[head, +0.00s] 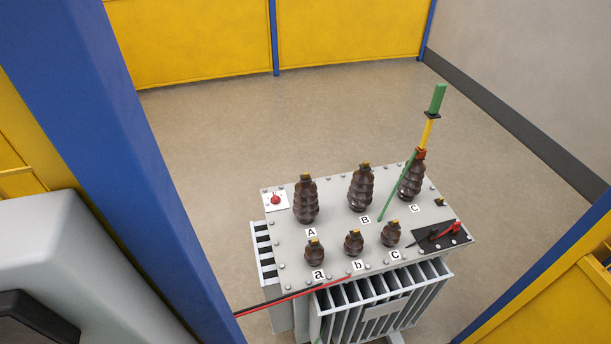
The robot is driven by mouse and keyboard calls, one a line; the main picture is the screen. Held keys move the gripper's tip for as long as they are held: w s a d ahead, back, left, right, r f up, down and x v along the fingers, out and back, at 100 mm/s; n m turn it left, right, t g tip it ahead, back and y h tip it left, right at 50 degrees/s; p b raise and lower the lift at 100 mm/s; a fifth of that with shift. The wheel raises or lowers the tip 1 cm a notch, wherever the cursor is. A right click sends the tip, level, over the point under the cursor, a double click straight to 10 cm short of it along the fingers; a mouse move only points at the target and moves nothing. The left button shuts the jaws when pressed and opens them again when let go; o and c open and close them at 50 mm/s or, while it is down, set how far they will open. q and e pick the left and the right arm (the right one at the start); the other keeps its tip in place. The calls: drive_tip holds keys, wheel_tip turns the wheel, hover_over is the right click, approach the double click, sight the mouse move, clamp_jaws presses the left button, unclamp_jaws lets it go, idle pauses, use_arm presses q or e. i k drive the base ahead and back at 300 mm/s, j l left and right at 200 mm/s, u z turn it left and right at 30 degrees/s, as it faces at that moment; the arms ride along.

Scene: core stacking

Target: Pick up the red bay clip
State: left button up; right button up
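A red clip (456,227) lies on a small black mat (424,245) at the right end of the grey transformer top (335,231). A dark clip or lead (434,234) lies beside it on the same mat, to its left. The two are small here, and I cannot tell whether they touch. Neither of my grippers is in view.
Brown bushings stand on the top, tall ones marked A (306,200), B (361,188) and C (411,181), with shorter ones in front. A green-and-yellow rod (429,130) rises at tall C. Red and black cables (275,302) run left. A blue post (125,150) stands left.

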sight(456, 225)
drive_tip(key=l+z, duration=0.2)
drive_tip(key=z, duration=0.15)
drive_tip(key=i+l+z, duration=0.1)
drive_tip(key=z, duration=0.2)
drive_tip(key=i+l+z, duration=0.1)
drive_tip(key=z, duration=0.25)
drive_tip(key=l, duration=0.1)
